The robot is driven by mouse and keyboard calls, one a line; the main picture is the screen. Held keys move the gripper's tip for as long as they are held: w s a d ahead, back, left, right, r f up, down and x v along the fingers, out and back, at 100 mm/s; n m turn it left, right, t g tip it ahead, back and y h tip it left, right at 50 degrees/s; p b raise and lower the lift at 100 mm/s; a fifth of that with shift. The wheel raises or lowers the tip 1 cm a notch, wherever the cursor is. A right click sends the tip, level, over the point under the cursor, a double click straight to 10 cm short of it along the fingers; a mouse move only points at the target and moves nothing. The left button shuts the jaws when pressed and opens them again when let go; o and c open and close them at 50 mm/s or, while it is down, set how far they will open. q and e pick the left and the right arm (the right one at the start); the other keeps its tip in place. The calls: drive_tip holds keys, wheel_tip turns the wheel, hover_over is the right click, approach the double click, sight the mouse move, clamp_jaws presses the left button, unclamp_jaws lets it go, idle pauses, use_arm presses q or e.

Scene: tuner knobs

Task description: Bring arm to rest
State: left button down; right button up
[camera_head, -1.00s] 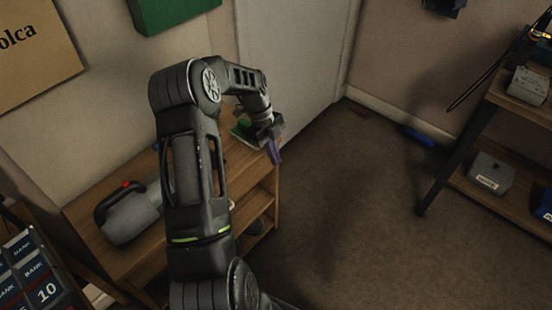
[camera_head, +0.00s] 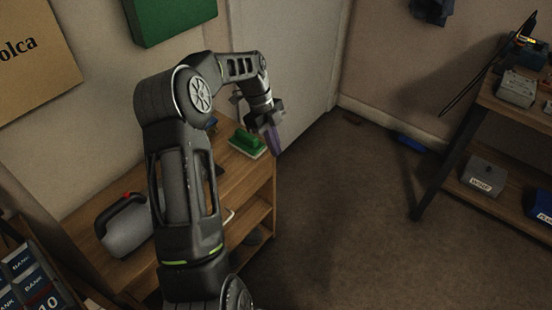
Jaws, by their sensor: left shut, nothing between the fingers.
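My left arm comes in from the lower left and bends over a wooden shelf unit (camera_head: 262,188). My left gripper (camera_head: 273,138) hangs near the right end of the shelf top, pointing down, with purplish fingers. It is shut and empty. A green block-like item with a pale base (camera_head: 248,143) lies on the shelf top, just left of the gripper in the picture. The gripper looks apart from it. My right gripper is not in view.
A grey canister with a black handle (camera_head: 125,228) stands on the shelf top, left of my arm. A workbench (camera_head: 470,135) with grey boxes is at the right. A blue item (camera_head: 410,142) lies by the far wall. The middle floor is open.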

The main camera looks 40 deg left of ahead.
use_arm(q)
drive_tip(key=shift+a+r, duration=0.15)
drive_tip(key=shift+r, duration=0.3)
idle(0.3)
